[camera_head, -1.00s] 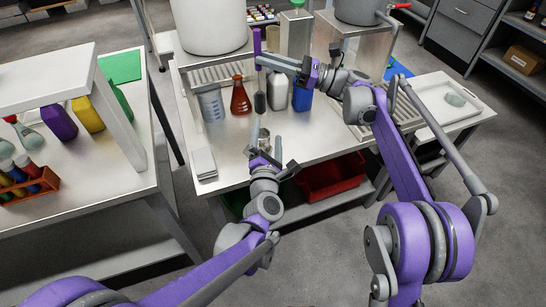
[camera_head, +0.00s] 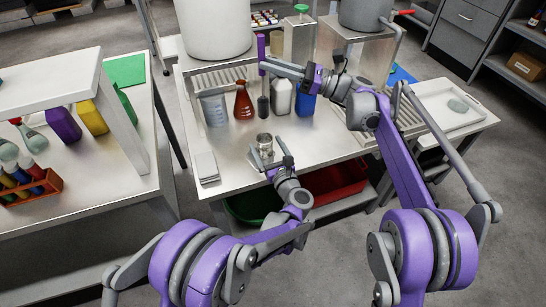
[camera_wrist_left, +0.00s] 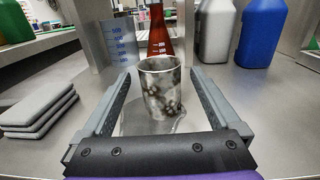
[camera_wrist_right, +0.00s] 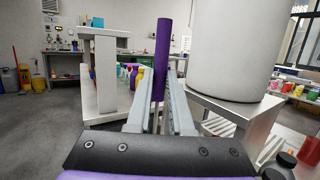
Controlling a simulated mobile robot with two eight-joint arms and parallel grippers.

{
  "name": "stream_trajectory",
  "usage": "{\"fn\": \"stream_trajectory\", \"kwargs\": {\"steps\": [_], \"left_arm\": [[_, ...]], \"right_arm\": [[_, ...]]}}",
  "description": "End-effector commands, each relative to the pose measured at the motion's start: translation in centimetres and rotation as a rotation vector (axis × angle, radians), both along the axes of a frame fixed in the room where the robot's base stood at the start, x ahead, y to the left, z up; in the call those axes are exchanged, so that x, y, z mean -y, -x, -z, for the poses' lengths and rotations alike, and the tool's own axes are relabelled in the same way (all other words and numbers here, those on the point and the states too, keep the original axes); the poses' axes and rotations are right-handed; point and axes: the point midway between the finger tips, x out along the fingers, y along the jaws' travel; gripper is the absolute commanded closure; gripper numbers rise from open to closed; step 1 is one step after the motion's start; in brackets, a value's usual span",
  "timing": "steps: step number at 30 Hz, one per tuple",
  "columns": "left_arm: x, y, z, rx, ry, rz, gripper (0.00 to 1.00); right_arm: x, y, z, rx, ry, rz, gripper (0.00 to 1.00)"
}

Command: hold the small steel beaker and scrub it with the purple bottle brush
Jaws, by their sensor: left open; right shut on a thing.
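The small steel beaker (camera_head: 264,142) stands upright on the steel table, with dark stains on its wall. In the left wrist view the beaker (camera_wrist_left: 161,88) is between the fingers of my left gripper (camera_head: 272,160), with a gap on each side. My left gripper is open. My right gripper (camera_head: 266,65) is shut on the purple handle of the bottle brush (camera_head: 261,47) and holds it upright above the table. The dark brush head (camera_head: 263,106) hangs down, farther back than the beaker. In the right wrist view the purple handle (camera_wrist_right: 162,60) rises between the fingers.
Behind the beaker stand a clear measuring beaker (camera_head: 213,108), a red flask (camera_head: 243,102), a white bottle (camera_head: 280,97) and a blue bottle (camera_head: 305,99). Folded grey cloths (camera_head: 206,167) lie at the left table edge. A large white vessel (camera_head: 215,35) stands at the back.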

Motion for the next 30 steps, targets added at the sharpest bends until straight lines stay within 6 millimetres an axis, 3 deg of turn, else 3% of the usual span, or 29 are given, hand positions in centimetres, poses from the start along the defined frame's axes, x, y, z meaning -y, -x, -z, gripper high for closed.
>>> {"fn": "stream_trajectory", "kwargs": {"steps": [3, 9, 21, 30], "left_arm": [[-0.8, -2.1, 0.0, 0.000, -0.001, -0.001, 0.04], [-1.5, -4.3, 0.0, 0.000, -0.001, 0.000, 0.04], [-1.8, -4.9, 0.0, 0.000, -0.001, 0.001, 0.04], [-1.7, -4.9, 0.0, -0.001, -0.002, 0.001, 0.56]], "right_arm": [[0.0, 0.0, 0.0, 0.000, 0.000, 0.000, 1.00], [0.0, 0.0, 0.0, 0.000, 0.000, 0.000, 1.00], [0.0, 0.0, 0.0, 0.000, 0.000, 0.000, 1.00], [0.0, 0.0, 0.0, 0.000, 0.000, 0.000, 1.00]]}}
